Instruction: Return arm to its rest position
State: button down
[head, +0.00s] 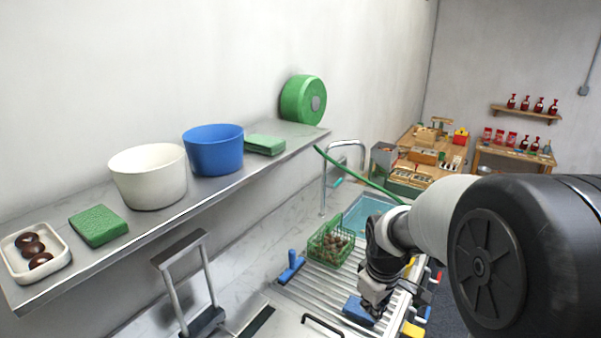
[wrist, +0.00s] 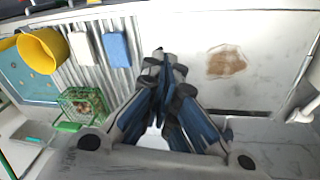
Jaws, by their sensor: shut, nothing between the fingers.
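My gripper (head: 374,300) hangs over the ribbed metal drainboard (head: 297,292) at the lower middle of the head view, at the end of my bent arm. In the wrist view, my gripper (wrist: 163,62) has its blue-and-grey fingers brought together at the tips, with nothing between them. The space below the fingertips is partly hidden by the fingers. A green wire basket (head: 330,246) of chestnuts stands on the drainboard, left of my gripper; it also shows in the wrist view (wrist: 68,108).
A blue sink basin (head: 368,212) lies behind the basket. A wall shelf (head: 160,222) holds a white tub (head: 150,177), a blue tub (head: 214,150) and green sponges. In the wrist view, a yellow bucket (wrist: 43,50) and a blue block (wrist: 116,49) sit nearby; a brown stain (wrist: 226,62) marks the clear pale surface.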

jog(key=s+a+r+m+t+b, duration=0.1)
jog(key=s+r+m+b, duration=0.15)
jog(key=s, duration=0.35)
jog(key=s+r+m+b, duration=0.1)
jog(key=s+r, duration=0.3)
jog(key=s, duration=0.2)
jog(key=s+a+f+m+t+b, duration=0.1)
jog(key=s+m+b, duration=0.2)
jog(key=s, duration=0.9)
jog(key=shift+s+f+m+y, duration=0.15)
jog(key=shift+s+m+y, duration=0.2)
jog(key=shift+m, duration=0.1)
